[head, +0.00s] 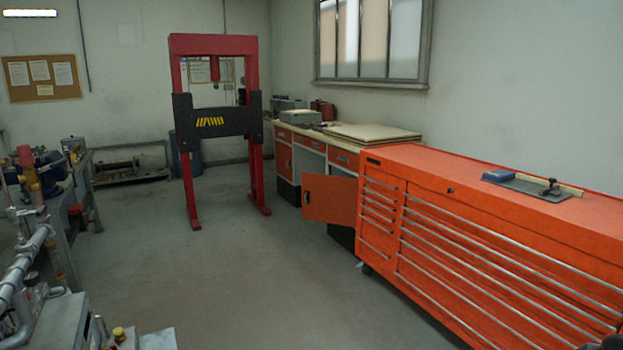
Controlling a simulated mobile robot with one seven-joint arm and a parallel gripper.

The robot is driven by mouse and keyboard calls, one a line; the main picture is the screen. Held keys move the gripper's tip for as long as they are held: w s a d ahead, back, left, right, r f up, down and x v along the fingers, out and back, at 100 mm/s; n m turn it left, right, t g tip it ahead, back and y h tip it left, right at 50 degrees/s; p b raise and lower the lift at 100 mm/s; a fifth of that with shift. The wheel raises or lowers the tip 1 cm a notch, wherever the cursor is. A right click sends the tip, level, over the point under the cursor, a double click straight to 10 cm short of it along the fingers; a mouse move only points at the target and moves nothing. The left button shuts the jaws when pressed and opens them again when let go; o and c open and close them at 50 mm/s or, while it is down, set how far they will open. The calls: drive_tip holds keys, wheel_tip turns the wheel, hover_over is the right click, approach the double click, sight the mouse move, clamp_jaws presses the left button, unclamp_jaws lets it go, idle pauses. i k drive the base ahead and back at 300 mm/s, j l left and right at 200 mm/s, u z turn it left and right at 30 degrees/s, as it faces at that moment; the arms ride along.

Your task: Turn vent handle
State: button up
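I cannot make out a vent handle or a gate valve for certain in the head view. A grey metal pipe (22,268) runs along the left edge, cut off by the frame. A red-orange upright fitting (28,172) stands above it on the left workbench, with blue machinery (50,168) beside it. These parts are small and crowded, so I cannot tell whether one is a handle. My gripper is not in view.
An orange tool cabinet (480,225) fills the right side. A red press frame (251,110) stands at the back. A counter (306,139) with an open orange door (330,200) is beyond the cabinet. The floor (230,275) between is clear.

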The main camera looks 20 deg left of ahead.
sight(39, 212)
drive_tip(key=i+u, duration=0.15)
drive_tip(key=u, duration=0.35)
drive_tip(key=i+u, duration=0.2)
drive_tip(key=u, duration=0.25)
drive_tip(key=i+u, duration=0.15)
drive_tip(key=u, duration=0.35)
drive_tip(key=i+l+u, duration=0.15)
drive_tip(key=u, duration=0.3)
drive_tip(key=i+l+u, duration=0.1)
drive_tip(key=u, duration=0.4)
drive_tip(key=i+l+u, duration=0.2)
drive_tip(key=u, duration=0.25)
drive_tip(key=i+l+u, duration=0.15)
drive_tip(key=u, duration=0.3)
drive_tip(key=l+u, duration=0.45)
drive_tip(key=i+l+u, duration=0.1)
drive_tip(key=l+u, duration=0.2)
drive_tip(key=u, duration=0.15)
drive_tip(key=k+l, duration=0.1)
drive_tip(key=l, duration=0.2)
drive_tip(key=k+l+u, duration=0.1)
drive_tip(key=l, duration=0.2)
drive_tip(key=k+l, duration=0.15)
drive_tip(key=j+u, duration=0.2)
drive_tip(key=i, duration=0.45)
